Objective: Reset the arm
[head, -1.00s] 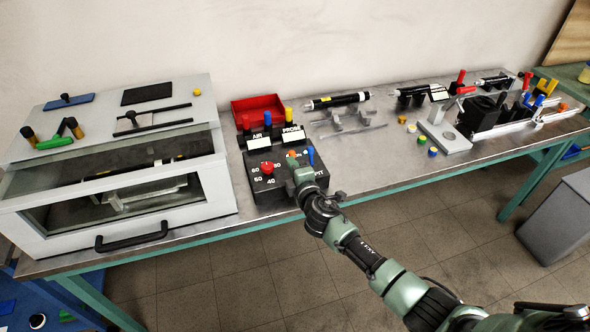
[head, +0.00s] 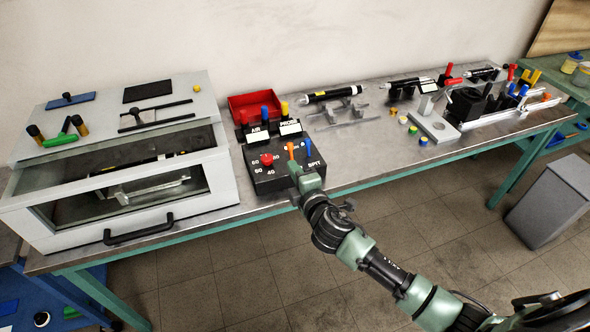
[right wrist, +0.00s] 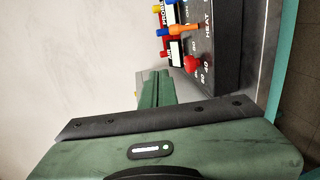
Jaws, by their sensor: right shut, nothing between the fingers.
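My right arm comes in from the lower right of the head view. Its green gripper (head: 296,168) is shut and empty, at the front of the black control box (head: 270,180). It overlaps the box's front face in the picture; I cannot tell whether it touches. The box has a red knob (head: 267,159), an orange lever (head: 290,149) and a blue lever (head: 308,145). In the right wrist view the closed fingers (right wrist: 153,88) point towards the wall, with the red knob (right wrist: 191,63) and orange lever (right wrist: 184,29) to their right. My left gripper is not in view.
A grey glass-fronted cabinet (head: 215,190) stands left on the metal bench. A red bin (head: 255,104) is behind the box. A black cylinder on a stand (head: 334,95), small coloured caps and a fixture (head: 433,124) are to the right. A grey bin (head: 550,200) stands on the floor.

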